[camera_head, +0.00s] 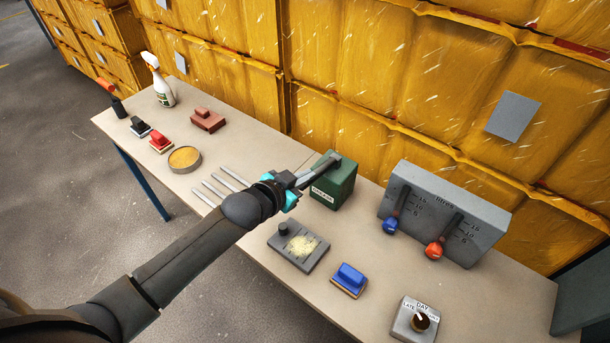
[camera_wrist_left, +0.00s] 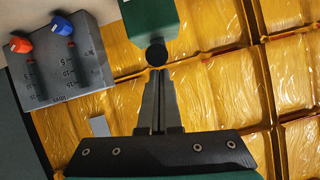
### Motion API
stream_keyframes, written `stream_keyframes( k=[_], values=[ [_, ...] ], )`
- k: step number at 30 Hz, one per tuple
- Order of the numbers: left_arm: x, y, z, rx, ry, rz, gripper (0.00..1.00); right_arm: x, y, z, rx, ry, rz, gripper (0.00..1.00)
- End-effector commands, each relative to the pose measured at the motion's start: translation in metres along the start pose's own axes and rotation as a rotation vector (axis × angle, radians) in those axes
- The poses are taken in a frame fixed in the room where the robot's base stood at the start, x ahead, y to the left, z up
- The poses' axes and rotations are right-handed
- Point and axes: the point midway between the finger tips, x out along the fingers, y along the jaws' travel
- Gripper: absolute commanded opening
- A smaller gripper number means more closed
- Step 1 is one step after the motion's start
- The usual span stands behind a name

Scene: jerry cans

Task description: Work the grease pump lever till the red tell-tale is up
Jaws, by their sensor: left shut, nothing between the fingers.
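The grease pump is a green box (camera_head: 334,190) with a white label, standing on the table just beyond my left gripper. It also shows at the top of the left wrist view (camera_wrist_left: 150,18). A round black knob (camera_wrist_left: 156,54), seemingly the lever's end, shows against the box there. My left gripper (camera_head: 333,161) is shut and empty, its fingers reaching over the top of the box. In the left wrist view the closed fingertips (camera_wrist_left: 159,72) are right at the knob; I cannot tell whether they touch it. No red tell-tale is visible. My right gripper is not in view.
A grey panel (camera_head: 470,215) with blue and red slider knobs stands right of the pump. A grey box (camera_head: 298,246), a blue block (camera_head: 349,279) and a dial box (camera_head: 415,318) lie nearer. Metal rods (camera_head: 208,195), a round tin (camera_head: 185,158) and a spray bottle (camera_head: 159,84) are left.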

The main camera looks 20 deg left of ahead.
Motion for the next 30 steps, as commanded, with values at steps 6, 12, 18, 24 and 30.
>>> stream_keyframes(
  k=[6, 12, 18, 24, 30],
  values=[
    [0.001, 0.002, 0.007, -0.002, 0.028, -0.006, 0.0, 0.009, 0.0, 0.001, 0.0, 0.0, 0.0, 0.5],
    [0.001, 0.002, 0.01, -0.004, 0.053, -0.011, 0.0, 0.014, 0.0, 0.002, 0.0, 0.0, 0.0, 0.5],
    [0.002, 0.003, 0.014, -0.006, 0.075, -0.016, 0.0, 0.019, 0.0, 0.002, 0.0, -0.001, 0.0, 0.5],
    [0.003, 0.005, 0.022, -0.008, 0.112, -0.023, 0.0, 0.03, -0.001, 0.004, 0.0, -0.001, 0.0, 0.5],
    [0.007, 0.007, 0.037, -0.013, 0.189, -0.039, 0.0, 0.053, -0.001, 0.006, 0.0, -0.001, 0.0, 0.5]
  ],
)
